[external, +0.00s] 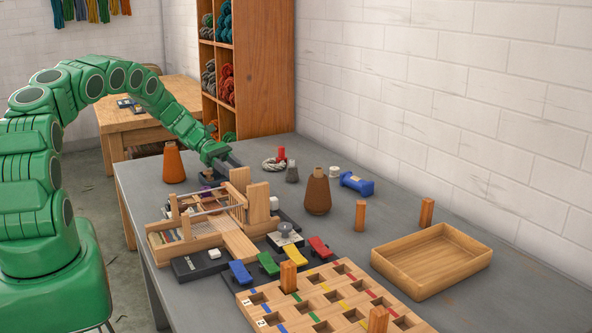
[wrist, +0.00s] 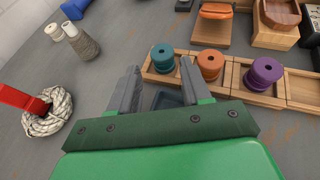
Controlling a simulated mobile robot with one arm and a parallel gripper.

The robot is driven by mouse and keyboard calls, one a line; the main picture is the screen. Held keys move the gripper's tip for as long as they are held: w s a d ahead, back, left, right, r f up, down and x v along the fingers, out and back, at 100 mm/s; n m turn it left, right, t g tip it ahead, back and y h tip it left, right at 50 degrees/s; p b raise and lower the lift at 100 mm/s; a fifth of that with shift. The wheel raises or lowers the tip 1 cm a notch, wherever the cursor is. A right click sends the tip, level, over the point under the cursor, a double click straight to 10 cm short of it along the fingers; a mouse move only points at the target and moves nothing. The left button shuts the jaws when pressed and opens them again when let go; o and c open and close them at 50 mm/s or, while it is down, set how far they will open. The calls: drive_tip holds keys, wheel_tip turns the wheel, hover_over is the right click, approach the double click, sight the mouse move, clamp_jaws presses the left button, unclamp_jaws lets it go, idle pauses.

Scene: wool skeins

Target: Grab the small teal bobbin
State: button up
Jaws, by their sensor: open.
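The small teal bobbin (wrist: 162,56) stands upright at the left end of a wooden tray with compartments (wrist: 235,92) in the wrist view. An orange bobbin (wrist: 210,63) and a purple bobbin (wrist: 264,73) stand to its right in the same tray. My gripper (wrist: 160,70) is open and empty. In the picture the teal bobbin shows between and just past the fingertips, nearer the right one; I cannot tell the height gap. In the external view my gripper (external: 233,161) is low over the table's far part, and I cannot make out the teal bobbin there.
A rope coil (wrist: 47,115) with a red-handled thing (wrist: 20,97) lies left of my gripper, with a grey cone (wrist: 84,47) beyond. A wooden loom (external: 195,222) and a brown cone (external: 317,192) stand nearby. Bare grey table lies between coil and tray.

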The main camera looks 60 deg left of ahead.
drive_tip(key=shift+x, duration=2.55)
drive_tip(key=shift+s+r, duration=0.15)
drive_tip(key=shift+s, duration=0.05)
drive_tip(key=c, duration=0.8)
drive_tip(key=shift+r, duration=0.15)
